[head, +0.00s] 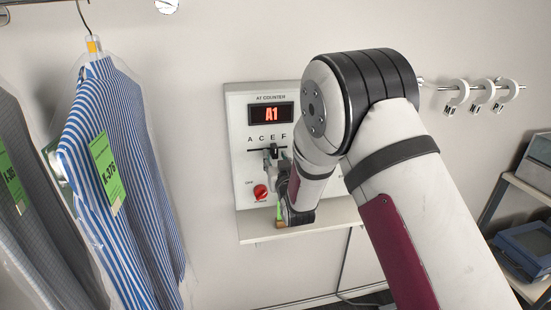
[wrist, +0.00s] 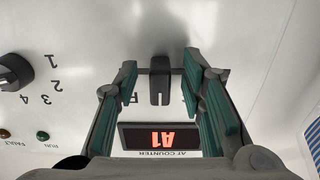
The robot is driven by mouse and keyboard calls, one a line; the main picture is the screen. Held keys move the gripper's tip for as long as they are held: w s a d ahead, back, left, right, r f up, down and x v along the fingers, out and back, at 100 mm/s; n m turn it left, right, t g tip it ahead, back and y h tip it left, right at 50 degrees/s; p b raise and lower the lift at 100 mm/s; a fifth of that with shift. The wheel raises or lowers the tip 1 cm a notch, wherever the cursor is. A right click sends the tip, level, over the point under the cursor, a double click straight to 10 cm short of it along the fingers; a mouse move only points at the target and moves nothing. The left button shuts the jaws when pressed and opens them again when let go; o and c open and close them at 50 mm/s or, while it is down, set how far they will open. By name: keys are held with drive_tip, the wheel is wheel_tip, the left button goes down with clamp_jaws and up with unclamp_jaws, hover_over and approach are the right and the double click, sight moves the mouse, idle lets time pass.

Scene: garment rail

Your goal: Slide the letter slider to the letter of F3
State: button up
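A pale control panel (head: 240,150) on the wall has a red-lit display (head: 271,114) reading A1, with the letters A, C, E, F below it. The black letter slider knob (head: 273,149) sits in a slot under the letters, seemingly near E, though the angle makes this unsure. In the wrist view the panel is upside down. There the slider knob (wrist: 159,85) stands between the fingers of my gripper (wrist: 160,70), which is open with a gap on each side. The display (wrist: 160,138) also reads A1.
A black number dial (wrist: 14,72) with 1 to 4 is at the wrist view's left, near the FAULT and RUN lamps. A red knob (head: 260,192) is low on the panel, above a shelf (head: 300,228). A bagged striped shirt (head: 125,180) hangs at left; hooks (head: 480,93) are at right.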

sight(286, 150)
drive_tip(key=shift+w+a, duration=0.1)
drive_tip(key=shift+w, duration=0.3)
drive_tip(key=shift+c, duration=0.3)
clamp_jaws()
drive_tip(key=shift+w+d, duration=0.3)
drive_tip(key=shift+d, duration=0.65)
drive_tip(key=shift+w+d, duration=0.25)
drive_tip(key=shift+d, duration=0.7)
drive_tip(key=shift+o, duration=0.3)
unclamp_jaws()
drive_tip(key=shift+d, duration=0.15)
